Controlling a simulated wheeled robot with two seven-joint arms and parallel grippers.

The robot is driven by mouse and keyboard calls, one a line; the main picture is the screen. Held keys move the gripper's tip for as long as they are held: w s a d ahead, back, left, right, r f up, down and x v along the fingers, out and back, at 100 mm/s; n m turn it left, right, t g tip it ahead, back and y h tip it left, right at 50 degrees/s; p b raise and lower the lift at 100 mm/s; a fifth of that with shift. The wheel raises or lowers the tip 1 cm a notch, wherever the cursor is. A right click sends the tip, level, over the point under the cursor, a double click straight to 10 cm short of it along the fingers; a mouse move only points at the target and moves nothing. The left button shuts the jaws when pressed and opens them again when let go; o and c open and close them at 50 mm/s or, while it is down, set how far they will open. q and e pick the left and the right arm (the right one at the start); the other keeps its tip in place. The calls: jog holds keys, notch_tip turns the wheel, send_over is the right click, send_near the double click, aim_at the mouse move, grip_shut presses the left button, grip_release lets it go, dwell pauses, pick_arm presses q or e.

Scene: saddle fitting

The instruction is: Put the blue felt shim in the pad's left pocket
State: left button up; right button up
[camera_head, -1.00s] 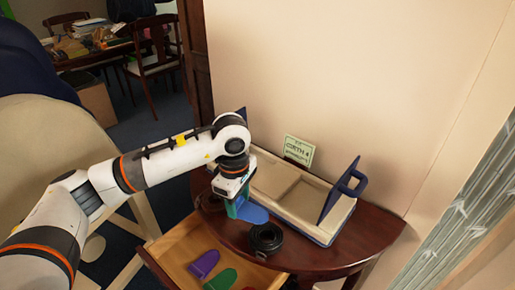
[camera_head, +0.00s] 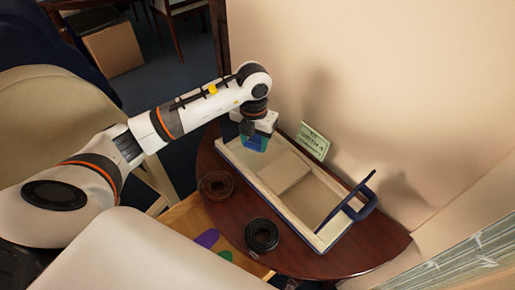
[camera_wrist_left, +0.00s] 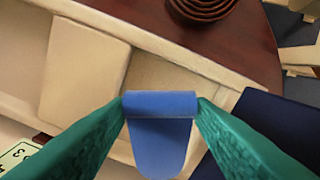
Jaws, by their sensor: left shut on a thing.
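The blue felt shim (camera_wrist_left: 158,148) is a flat tongue with a rounded end and a thicker rolled top edge. My left gripper (camera_head: 256,142) is shut on it; in the left wrist view its green fingers (camera_wrist_left: 162,106) pinch the rolled edge from both sides. The long cream pad (camera_head: 301,228) lies on the table, with a raised middle panel (camera_head: 282,171) between two recesses. The shim is over the left recess (camera_wrist_left: 150,72), apparently above it; whether it touches the pad cannot be told. My right gripper is not in view.
A navy handled plate (camera_head: 352,204) stands at the pad's right end. A brown coil (camera_head: 215,185) and a black coil (camera_head: 261,235) lie in front on the dark red table (camera_head: 370,245). A green card (camera_head: 313,141) stands behind. The open drawer holds a purple shim (camera_head: 207,238) and a green one.

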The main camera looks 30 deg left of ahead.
aim_at(254, 160)
pick_arm(q)
jog(key=shift+f, duration=3.1)
jog(key=shift+f, duration=0.15)
jog(key=o, duration=0.9)
jog(key=shift+o, duration=0.2)
notch_tip(254, 160, up, 12)
jog(key=shift+r+b, duration=0.2)
jog(key=shift+b, duration=0.15)
